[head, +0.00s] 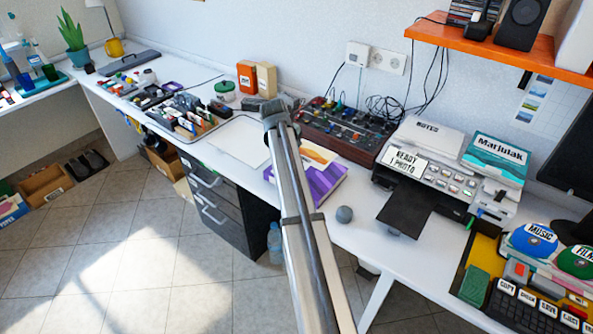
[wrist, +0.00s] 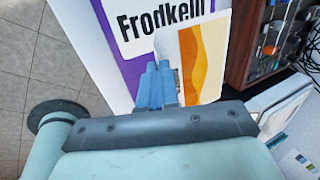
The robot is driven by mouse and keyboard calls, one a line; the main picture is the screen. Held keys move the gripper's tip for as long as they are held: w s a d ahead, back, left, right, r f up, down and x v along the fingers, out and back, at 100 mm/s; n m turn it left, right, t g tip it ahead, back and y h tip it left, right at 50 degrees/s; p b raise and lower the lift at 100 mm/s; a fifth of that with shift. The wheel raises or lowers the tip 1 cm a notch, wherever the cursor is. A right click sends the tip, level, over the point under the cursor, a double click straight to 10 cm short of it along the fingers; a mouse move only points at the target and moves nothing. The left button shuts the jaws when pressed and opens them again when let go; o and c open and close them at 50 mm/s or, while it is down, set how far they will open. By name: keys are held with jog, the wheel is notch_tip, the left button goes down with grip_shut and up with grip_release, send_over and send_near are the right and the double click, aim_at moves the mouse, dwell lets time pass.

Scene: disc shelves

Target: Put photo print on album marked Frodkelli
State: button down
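The album marked Frodkelli, white and purple, lies on the white desk in the head view (head: 325,187); its name label shows in the wrist view (wrist: 125,50). The photo print, with orange and yellow waves and a white border, is over the album's right part in the wrist view (wrist: 205,60). It also shows in the head view (head: 318,153). My gripper (wrist: 163,85) has its blue fingertips close together at the print's left edge, over the album. Whether they grip the print, and whether it touches the album, I cannot tell. My arm hides the fingertips in the head view.
A printer (head: 450,165) reading "READY 1 PHOTO" stands right, with a teal Marjulak album (head: 496,155) on it. A mixer (head: 345,130) stands behind the Frodkelli album. A blank white sheet (head: 236,140) lies left.

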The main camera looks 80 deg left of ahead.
jog(key=shift+f, duration=3.9)
jog(key=c, duration=1.8)
grip_release()
jog(key=shift+f, duration=0.1)
jog(key=shift+o, duration=0.7)
jog(key=shift+r, duration=0.2)
jog(key=v, duration=1.1)
jog(key=shift+r, duration=0.4)
